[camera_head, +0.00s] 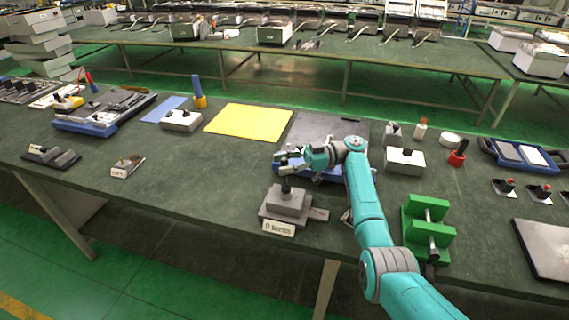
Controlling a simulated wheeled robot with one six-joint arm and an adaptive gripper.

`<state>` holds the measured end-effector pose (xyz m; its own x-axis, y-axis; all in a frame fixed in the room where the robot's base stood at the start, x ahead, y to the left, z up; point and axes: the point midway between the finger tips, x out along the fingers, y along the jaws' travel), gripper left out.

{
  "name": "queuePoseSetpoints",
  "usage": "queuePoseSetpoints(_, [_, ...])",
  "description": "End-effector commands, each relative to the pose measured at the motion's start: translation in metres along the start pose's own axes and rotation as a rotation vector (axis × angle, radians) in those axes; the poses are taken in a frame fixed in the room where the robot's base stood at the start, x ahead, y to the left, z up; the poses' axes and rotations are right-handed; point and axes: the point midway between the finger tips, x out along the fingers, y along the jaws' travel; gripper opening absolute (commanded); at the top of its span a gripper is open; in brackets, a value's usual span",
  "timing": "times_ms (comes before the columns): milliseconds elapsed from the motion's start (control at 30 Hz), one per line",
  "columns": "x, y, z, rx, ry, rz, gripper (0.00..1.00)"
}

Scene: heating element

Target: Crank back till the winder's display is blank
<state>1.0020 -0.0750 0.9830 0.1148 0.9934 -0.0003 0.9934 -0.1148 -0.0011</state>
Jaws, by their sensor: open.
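The winder, a grey stepped block (287,203), stands near the front edge of the bench. A dark upright knob or handle (286,186) rises from its top. Its white display plate (278,229) at the front shows a number and "turns"; the digit is too small to read surely, perhaps 0 or 9. My gripper (284,161) is open, just above and behind the knob in this view. I cannot tell whether it touches the knob. My teal arm reaches in from the lower right.
A green stand with a metal rod (428,228) is right of my arm. A blue tray (322,172) lies partly hidden behind my gripper. A white-grey box (404,161) and a red-based tool (457,158) stand at right. A yellow sheet (250,122) lies behind.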

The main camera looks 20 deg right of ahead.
Motion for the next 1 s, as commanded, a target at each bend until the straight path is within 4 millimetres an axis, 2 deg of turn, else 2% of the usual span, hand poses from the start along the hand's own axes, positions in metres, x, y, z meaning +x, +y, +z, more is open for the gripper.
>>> queuePoseSetpoints(167, [0.000, 0.000, -0.004, -0.002, 0.000, 0.000, 0.51])
queuePoseSetpoints(267, [0.000, 0.000, -0.013, -0.003, 0.000, 0.000, 0.51])
queuePoseSetpoints(600, [0.000, 0.000, -0.072, -0.004, -0.001, 0.000, 0.51])
queuePoseSetpoints(733, [0.000, 0.000, -0.089, -0.003, -0.001, 0.000, 0.51])
queuePoseSetpoints(1000, [0.000, 0.000, -0.100, 0.000, 0.000, 0.000, 0.51])
